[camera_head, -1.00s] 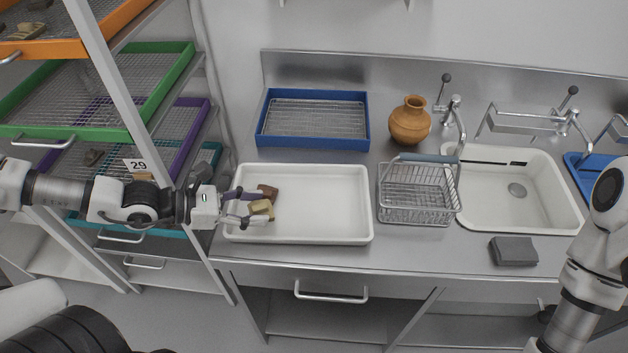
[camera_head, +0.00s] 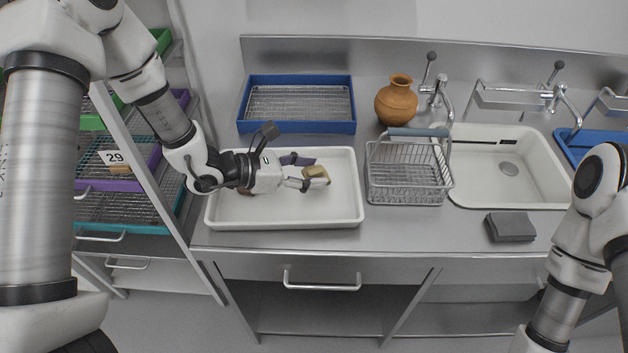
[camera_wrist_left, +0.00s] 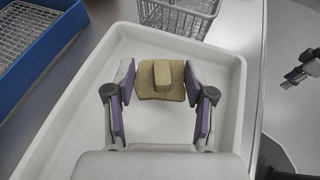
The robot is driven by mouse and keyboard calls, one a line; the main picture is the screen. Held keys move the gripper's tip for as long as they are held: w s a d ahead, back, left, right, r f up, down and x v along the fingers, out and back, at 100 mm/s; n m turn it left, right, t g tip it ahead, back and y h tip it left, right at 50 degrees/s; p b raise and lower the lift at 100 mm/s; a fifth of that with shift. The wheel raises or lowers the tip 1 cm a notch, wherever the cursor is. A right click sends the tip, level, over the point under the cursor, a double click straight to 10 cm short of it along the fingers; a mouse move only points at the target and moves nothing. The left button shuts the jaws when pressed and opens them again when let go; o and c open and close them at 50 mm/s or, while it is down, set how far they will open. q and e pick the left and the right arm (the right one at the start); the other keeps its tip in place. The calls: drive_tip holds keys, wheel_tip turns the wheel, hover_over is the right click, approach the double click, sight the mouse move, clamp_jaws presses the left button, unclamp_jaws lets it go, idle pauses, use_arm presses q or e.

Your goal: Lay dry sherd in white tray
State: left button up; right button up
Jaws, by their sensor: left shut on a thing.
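My left gripper (camera_head: 308,173) is shut on a tan sherd (camera_head: 317,174) and holds it over the right half of the white tray (camera_head: 335,212). In the left wrist view the sherd (camera_wrist_left: 146,86) is a curved, yellowish piece with a raised block on its face, pinched at both sides between the purple-padded fingers. The sherd looks above the tray floor, but the exact gap is unclear. The gripper and forearm cover the tray's left middle. A small jointed part at the right edge of the left wrist view looks like my right gripper (camera_wrist_left: 301,68); its jaws are unclear.
A blue tray with a wire mesh (camera_head: 298,104) lies behind the white tray. A wire basket (camera_head: 405,180) stands close to its right, with a clay jar (camera_head: 396,100) behind. A sink (camera_head: 510,165) and dark grey block (camera_head: 510,227) are further right. Shelving stands left.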

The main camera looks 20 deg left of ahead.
use_arm(q)
drive_tip(key=f, duration=0.3)
drive_tip(key=shift+w+d+p, duration=0.2)
drive_tip(key=shift+d+p, duration=0.2)
drive_tip(key=shift+w+a+f, duration=0.1)
drive_tip(key=shift+w+f, duration=0.05)
drive_tip(key=shift+f, duration=0.15)
drive_tip(key=shift+f+b, duration=0.15)
drive_tip(key=shift+b, duration=0.2)
drive_tip(key=o, duration=1.2)
drive_tip(key=shift+c, duration=0.2)
